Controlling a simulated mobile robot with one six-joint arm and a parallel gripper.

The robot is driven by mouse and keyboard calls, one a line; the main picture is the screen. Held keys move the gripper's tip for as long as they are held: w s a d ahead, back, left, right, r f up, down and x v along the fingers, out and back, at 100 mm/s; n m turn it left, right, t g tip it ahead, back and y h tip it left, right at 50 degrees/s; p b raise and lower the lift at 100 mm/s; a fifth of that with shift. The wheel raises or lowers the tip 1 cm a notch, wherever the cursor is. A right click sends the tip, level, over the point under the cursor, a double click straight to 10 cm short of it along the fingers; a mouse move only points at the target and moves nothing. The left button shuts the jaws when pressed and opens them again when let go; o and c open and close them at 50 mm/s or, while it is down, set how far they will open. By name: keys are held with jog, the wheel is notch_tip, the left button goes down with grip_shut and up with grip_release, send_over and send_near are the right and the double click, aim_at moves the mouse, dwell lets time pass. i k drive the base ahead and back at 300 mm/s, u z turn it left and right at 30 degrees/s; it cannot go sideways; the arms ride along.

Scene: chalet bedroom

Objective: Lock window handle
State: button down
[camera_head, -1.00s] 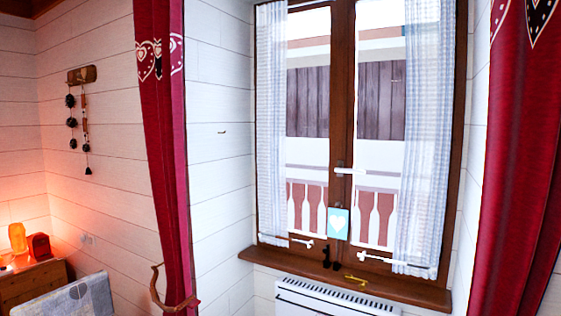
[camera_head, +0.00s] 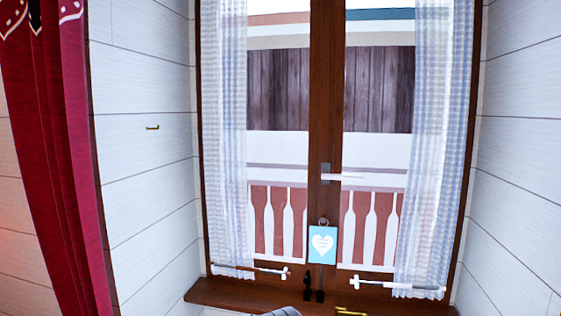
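The window handle (camera_head: 343,177) is a white lever on a dark plate, mounted on the middle brown post of the window. It points to the right, about level. The window (camera_head: 325,110) has a brown wooden frame, and its two sashes look shut.
A blue card with a white heart (camera_head: 322,246) hangs below the handle. Checked curtains (camera_head: 222,140) hang at both sides. Small dark figures (camera_head: 313,285) and a yellow item (camera_head: 352,311) are on the sill (camera_head: 225,296). A red curtain (camera_head: 55,150) hangs at left.

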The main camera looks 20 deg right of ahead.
aim_at(325, 175)
jog(key=z, duration=0.55)
jog(key=i, duration=0.9)
jog(key=z, duration=0.6)
jog(key=k, duration=0.85)
jog(key=z, duration=0.2)
jog(key=i, duration=0.85)
jog(key=u, duration=0.1)
